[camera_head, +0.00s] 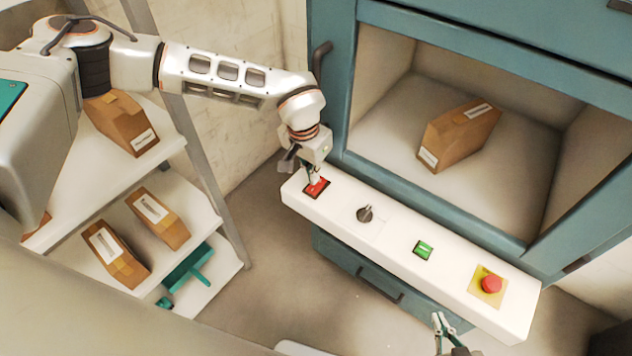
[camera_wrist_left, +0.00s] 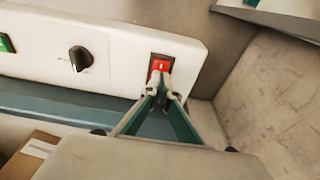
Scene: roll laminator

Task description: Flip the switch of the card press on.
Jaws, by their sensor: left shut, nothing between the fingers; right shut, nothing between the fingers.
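The card press is a teal cabinet (camera_head: 345,100) with a white control panel (camera_head: 390,238) along its front. A red rocker switch (camera_head: 316,187) in a dark frame sits at the panel's left end; it also shows in the left wrist view (camera_wrist_left: 161,64). My left gripper (camera_head: 313,178) is shut and empty, its tips right at the switch. In the left wrist view its tips (camera_wrist_left: 160,84) cover the switch's lower part; I cannot tell whether they touch it. My right gripper (camera_head: 440,320) is shut and empty, low in the head view, below the panel.
The panel also carries a black knob (camera_head: 365,213), a green button (camera_head: 423,250) and a red emergency button (camera_head: 490,285). A brown package (camera_head: 458,135) lies in the press's open chamber. Shelves (camera_head: 190,180) with several packages stand at left. A handle (camera_head: 380,285) is below the panel.

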